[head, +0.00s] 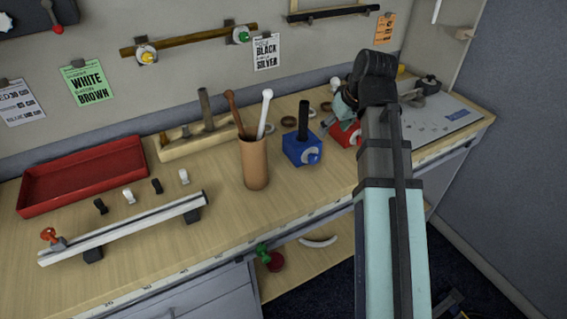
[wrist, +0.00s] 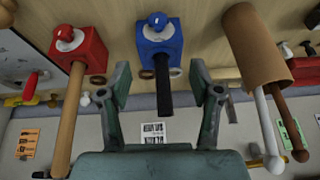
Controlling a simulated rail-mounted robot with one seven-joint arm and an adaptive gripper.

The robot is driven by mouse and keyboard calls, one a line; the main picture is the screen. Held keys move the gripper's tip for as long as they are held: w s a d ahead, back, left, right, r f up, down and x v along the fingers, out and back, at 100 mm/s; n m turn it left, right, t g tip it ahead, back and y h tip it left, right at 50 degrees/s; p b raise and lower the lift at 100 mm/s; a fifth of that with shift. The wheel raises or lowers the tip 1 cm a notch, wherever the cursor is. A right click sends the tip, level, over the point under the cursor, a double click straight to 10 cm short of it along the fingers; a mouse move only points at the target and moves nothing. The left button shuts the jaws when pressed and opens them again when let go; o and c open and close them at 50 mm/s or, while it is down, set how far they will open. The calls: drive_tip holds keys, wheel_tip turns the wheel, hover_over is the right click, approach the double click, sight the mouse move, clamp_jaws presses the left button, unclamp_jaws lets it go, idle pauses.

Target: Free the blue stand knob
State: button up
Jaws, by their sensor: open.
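The blue stand (head: 294,152) is a blue block on the wooden table, right of the brown cup, with a black upright rod (head: 303,120) in it. Its blue knob (head: 312,157) sits on a pale disc on the front face. The wrist view shows the blue stand (wrist: 160,48), the knob (wrist: 157,21) and the rod (wrist: 164,98). My gripper (wrist: 160,80) is open and empty; in that view the rod appears between its fingers, apart from both. In the head view my gripper (head: 335,118) is right of the blue stand, partly hidden by my arm.
A red stand (head: 344,134) with a wooden rod (wrist: 70,115) stands right of the blue one. The brown cup (head: 255,165) with two long-handled tools stands to its left. Dark rings (head: 288,122) lie behind. A rail (head: 130,228) and red tray (head: 85,175) lie further left.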

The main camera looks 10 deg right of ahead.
drive_tip(key=p, duration=0.2)
approach(315, 160)
drive_tip(key=x, duration=0.9)
drive_tip(key=c, duration=1.1)
